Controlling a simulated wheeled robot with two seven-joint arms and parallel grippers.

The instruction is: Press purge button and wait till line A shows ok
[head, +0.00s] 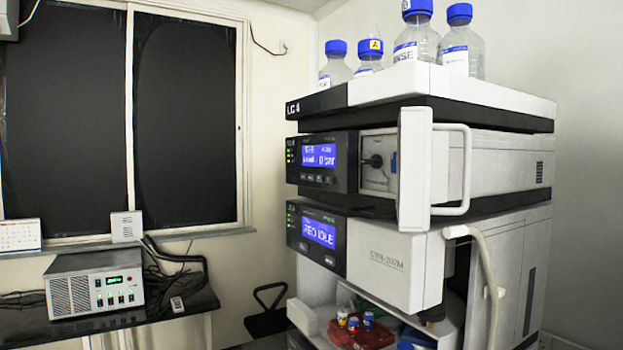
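A stacked lab column marked LC 4 (306,106) fills the right half of the head view. Its upper module has a lit blue display (320,156) that seems to show 0 bar, with a row of small dark buttons (316,179) below it. The button labels are too small to read, so I cannot tell which one is purge. A bottle with a yellow A tag (370,56) stands on the top tray. I cannot make out a line A status on the display. Neither of my grippers is in view.
A white panel with a handle (413,170) stands out from the upper module's front. A lower module has another blue display (318,232) ending in IDLE. Vials in a red tray (360,333) sit beneath. A dark bench (185,300) at left holds a grey instrument (95,283).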

